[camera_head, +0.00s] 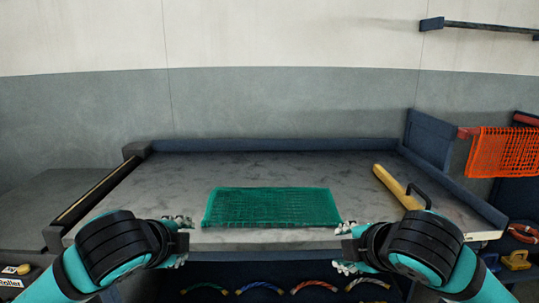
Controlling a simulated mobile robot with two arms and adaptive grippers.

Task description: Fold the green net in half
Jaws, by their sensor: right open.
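The green net (270,207) lies flat as a rectangle on the grey table top, near its front edge at the middle. Whether it is one layer or more I cannot tell. My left gripper (185,242) is at the front edge of the table, just left of and below the net's near left corner. Its fingers are spread and hold nothing. My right gripper (343,247) is at the front edge by the net's near right corner, its fingers apart and empty. I cannot tell whether its upper finger touches the net.
The table top (180,178) has raised edges at the back and sides. A yellow tool with a dark handle (396,185) lies at the right. An orange net (504,152) hangs at far right. Several coloured ropes (258,288) show below the table. The table behind the green net is clear.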

